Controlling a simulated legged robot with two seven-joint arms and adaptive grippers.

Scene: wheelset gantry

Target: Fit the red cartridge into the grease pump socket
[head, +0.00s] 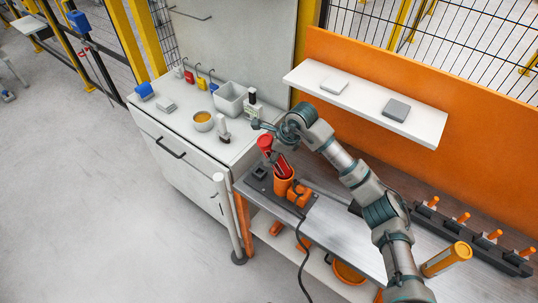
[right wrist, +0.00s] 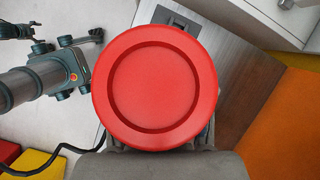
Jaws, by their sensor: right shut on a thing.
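The red cartridge (head: 265,142) leans slightly above the orange grease pump (head: 284,187) on the bench in the head view. Its lower end meets the pump's socket mouth in the picture; I cannot tell whether it is inside. My right gripper (head: 270,136) is shut on the cartridge near its top, with its fingers partly hidden. In the right wrist view the cartridge's round red cap (right wrist: 155,87) fills the middle and hides the socket. Part of my left arm shows at the left of that view; its jaw state is unclear.
A white cabinet (head: 190,130) with a grey bin (head: 230,98), a bowl (head: 203,121) and small items stands left of the pump. A white shelf (head: 365,105) hangs behind my right arm. A black rack (head: 470,235) with orange pegs and a yellow-orange cylinder (head: 447,259) are at right.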

